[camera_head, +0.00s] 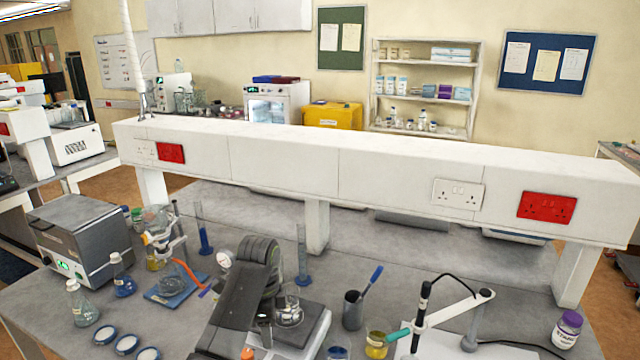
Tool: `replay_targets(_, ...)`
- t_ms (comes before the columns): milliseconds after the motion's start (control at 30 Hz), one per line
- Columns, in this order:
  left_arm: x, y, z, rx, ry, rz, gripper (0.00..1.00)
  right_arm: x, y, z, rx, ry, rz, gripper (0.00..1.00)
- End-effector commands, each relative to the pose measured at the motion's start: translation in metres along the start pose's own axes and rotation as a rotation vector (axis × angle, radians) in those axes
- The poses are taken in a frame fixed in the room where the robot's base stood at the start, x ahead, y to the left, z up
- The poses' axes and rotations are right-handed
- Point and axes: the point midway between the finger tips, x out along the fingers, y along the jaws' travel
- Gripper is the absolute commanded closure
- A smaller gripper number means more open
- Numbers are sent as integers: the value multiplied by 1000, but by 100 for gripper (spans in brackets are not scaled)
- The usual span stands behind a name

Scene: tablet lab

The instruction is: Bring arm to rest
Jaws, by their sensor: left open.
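My left arm comes up from the bottom of the head view, left of centre, as a dark folded shape. The fingertips are hard to make out against the dark links. My right arm and right gripper do not show.
A balance with a beaker (289,308) stands just right of my arm. Left are a flask (82,306), a blue-based cylinder (202,230) and a grey box instrument (80,240). Right are a dark cup (352,310) and a probe stand (440,318). A white socket beam (390,176) crosses behind.

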Motion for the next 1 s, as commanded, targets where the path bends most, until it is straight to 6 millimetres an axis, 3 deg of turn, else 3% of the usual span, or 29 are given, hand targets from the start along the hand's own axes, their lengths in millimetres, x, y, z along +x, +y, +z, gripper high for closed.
replay_targets(33, 20, 10, 12, -61, 7, -6, 48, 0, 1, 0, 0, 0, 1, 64)
replay_targets(200, 70, 46, 51, -300, 34, -54, 48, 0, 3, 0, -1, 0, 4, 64)
replay_targets(500, 129, 135, 118, -709, 65, -144, 48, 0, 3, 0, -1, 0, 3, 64)
replay_targets(733, 144, 218, 163, -1005, 84, -221, 48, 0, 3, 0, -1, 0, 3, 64)
replay_targets(900, 136, 279, 188, -1198, 103, -281, 48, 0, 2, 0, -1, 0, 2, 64)
replay_targets(1000, 128, 304, 198, -1280, 113, -309, 48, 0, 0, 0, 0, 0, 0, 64)
